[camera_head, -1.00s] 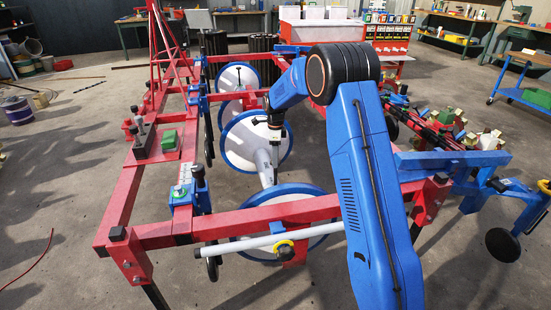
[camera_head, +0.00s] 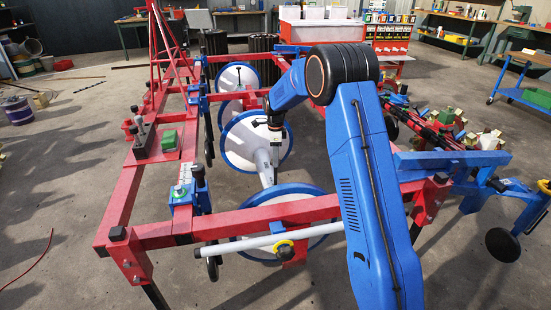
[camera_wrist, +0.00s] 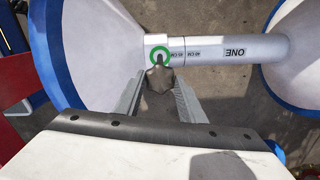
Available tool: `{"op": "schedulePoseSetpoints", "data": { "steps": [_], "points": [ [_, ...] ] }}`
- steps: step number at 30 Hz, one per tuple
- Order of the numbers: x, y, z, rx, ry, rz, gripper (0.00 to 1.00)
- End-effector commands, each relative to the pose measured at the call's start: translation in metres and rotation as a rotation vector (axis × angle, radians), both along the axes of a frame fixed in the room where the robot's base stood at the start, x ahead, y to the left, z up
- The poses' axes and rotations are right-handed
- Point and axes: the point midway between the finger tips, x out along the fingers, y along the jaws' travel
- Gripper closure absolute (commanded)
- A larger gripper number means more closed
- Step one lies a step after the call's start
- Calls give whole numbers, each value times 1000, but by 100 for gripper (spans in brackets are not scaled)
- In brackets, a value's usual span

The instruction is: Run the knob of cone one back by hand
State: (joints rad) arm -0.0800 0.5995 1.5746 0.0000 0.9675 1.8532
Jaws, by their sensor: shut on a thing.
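Cone one is a white cone pair with blue rims on a grey tube; its tube (camera_wrist: 215,50) bears the word ONE and small print in the wrist view. In the head view the cone (camera_head: 238,140) stands in the middle of the red frame. A knob (camera_wrist: 160,78), grey and lobed, sits beside a green ring (camera_wrist: 159,55) on the tube's collar. My gripper (camera_wrist: 160,92) is shut on the knob, one jaw at each side. In the head view my gripper (camera_head: 275,140) is small and its grip cannot be made out.
The red frame (camera_head: 270,216) surrounds the cones. A further blue-rimmed cone (camera_head: 285,208) stands nearer, and another (camera_head: 238,76) stands behind. A pale bar (camera_head: 270,238) crosses the front. Bare floor (camera_head: 60,200) lies left of the frame.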

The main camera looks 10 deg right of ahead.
Motion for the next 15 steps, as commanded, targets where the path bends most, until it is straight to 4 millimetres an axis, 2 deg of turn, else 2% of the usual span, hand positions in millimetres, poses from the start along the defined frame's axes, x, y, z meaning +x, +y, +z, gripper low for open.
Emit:
{"op": "schedulePoseSetpoints", "data": {
  "steps": [15],
  "points": [
    [0,0,0,0,-1,419,86]
  ]
}}
